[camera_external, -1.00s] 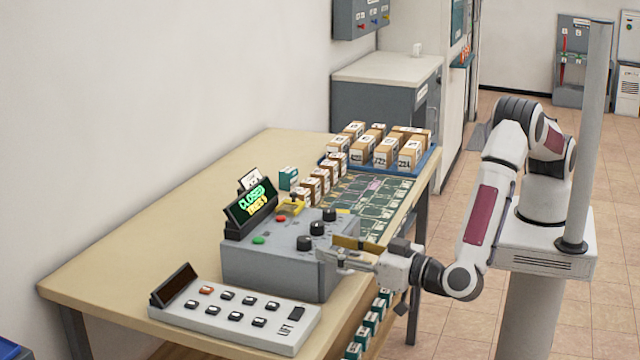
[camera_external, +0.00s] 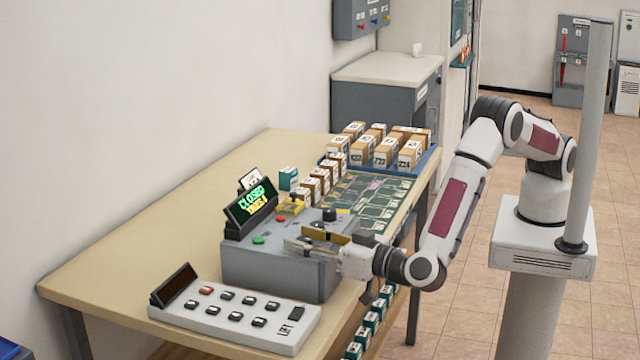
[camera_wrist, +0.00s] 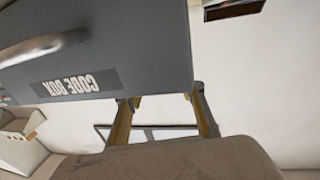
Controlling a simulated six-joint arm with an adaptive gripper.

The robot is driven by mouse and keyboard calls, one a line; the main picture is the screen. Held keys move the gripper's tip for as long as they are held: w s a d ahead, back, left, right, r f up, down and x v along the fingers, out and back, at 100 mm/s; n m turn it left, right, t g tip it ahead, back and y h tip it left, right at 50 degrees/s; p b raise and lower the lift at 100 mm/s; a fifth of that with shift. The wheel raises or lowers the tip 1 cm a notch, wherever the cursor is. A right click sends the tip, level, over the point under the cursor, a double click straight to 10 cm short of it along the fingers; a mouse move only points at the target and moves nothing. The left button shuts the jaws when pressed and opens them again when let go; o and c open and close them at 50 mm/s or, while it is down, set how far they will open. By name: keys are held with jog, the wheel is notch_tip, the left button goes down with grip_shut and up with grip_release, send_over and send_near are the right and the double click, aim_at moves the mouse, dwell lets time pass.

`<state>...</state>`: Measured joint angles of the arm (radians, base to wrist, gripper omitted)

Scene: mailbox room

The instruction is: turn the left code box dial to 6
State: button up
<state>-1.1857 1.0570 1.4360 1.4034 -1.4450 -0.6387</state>
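The grey code box (camera_external: 280,270) stands on the table, with a lit display (camera_external: 252,203) at its back left. Only its far dial (camera_external: 329,214) shows clearly in the external view; the two nearer dials are hidden by my gripper (camera_external: 308,241). My gripper is over the box top at those dials, and I cannot tell whether it touches one. In the wrist view, my gripper's fingers (camera_wrist: 165,115) are apart with no object visible between them. A grey box face with an upside-down "CODE BOX" label (camera_wrist: 80,83) fills the upper left there. The dial's setting cannot be read.
A pale keypad (camera_external: 235,313) lies in front of the box. A green button (camera_external: 259,240) and a red button (camera_external: 281,218) are on the box top. Small cartons (camera_external: 313,186) and a blue tray (camera_external: 431,160) of parcels stand behind. The table's left part is clear.

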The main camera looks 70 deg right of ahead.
jog(key=shift+w, duration=0.1)
grip_shut()
jog(key=shift+n+y, duration=0.8)
jog(key=shift+y, duration=0.5)
jog(key=shift+d+n+y, duration=0.1)
jog(key=shift+n+y, duration=1)
jog(key=shift+y, duration=0.6)
jog(key=shift+n+g+y, duration=0.7)
jog(key=shift+n+y, duration=0.9)
jog(key=shift+y, duration=0.8)
jog(key=shift+n+g+y, duration=0.4)
jog(key=shift+n+y, duration=0.1)
jog(key=shift+y, duration=0.2)
grip_release()
